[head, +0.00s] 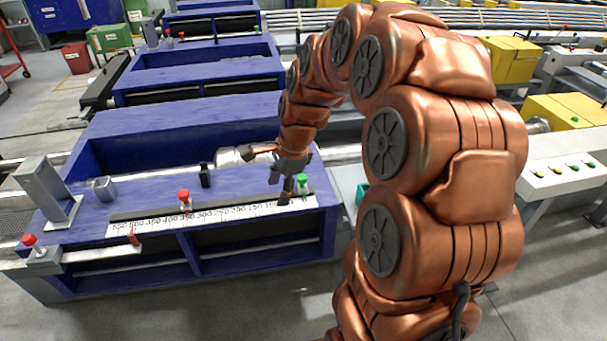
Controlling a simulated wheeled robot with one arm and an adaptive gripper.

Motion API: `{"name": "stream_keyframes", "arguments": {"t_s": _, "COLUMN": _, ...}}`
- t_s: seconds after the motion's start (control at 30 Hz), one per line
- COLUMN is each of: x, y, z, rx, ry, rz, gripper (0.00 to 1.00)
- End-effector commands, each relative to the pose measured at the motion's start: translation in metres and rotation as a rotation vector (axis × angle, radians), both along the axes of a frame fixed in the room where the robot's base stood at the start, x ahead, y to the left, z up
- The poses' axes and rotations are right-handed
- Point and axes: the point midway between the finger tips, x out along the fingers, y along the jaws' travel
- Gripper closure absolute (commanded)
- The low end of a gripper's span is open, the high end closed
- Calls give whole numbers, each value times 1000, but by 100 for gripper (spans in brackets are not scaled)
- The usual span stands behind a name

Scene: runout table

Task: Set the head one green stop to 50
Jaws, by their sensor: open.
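The green-topped stop (302,181) stands near the right end of the white number scale (225,212) on the nearest blue table. The scale's numbers run from high at the left to low at the right. The stop is close to its low end, but the exact mark under it is hidden or too small to read. My gripper (280,182) is open, with dark fingers pointing down just left of the green stop. It appears apart from the stop, though contact cannot be told clearly. Part of the scale near the low numbers is hidden by a finger.
A red-topped stop (184,200) stands further left along the scale. A black upright block (205,175) and a metal cylinder (228,156) are behind it. A grey post (45,188) and a red button (29,240) are at the left end. More blue tables (190,65) stand behind.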

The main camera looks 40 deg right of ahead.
Motion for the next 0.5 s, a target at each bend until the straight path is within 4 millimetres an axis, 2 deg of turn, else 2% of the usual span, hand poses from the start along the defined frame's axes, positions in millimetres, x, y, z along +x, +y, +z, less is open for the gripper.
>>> {"name": "stream_keyframes", "arguments": {"t_s": 0.03, "x": 15, "y": -19, "z": -4, "rx": 24, "ry": 0, "rz": -122, "gripper": 41}}
{"name": "stream_keyframes", "arguments": {"t_s": 0.1, "x": 32, "y": -44, "z": -11, "rx": 60, "ry": 0, "rz": -294, "gripper": 41}}
{"name": "stream_keyframes", "arguments": {"t_s": 0.3, "x": 65, "y": -110, "z": -28, "rx": 151, "ry": 0, "rz": -706, "gripper": 41}}
{"name": "stream_keyframes", "arguments": {"t_s": 0.4, "x": 73, "y": -133, "z": -35, "rx": 183, "ry": -1, "rz": -842, "gripper": 41}}
{"name": "stream_keyframes", "arguments": {"t_s": 0.5, "x": 78, "y": -147, "z": -38, "rx": 204, "ry": -7, "rz": -923, "gripper": 41}}
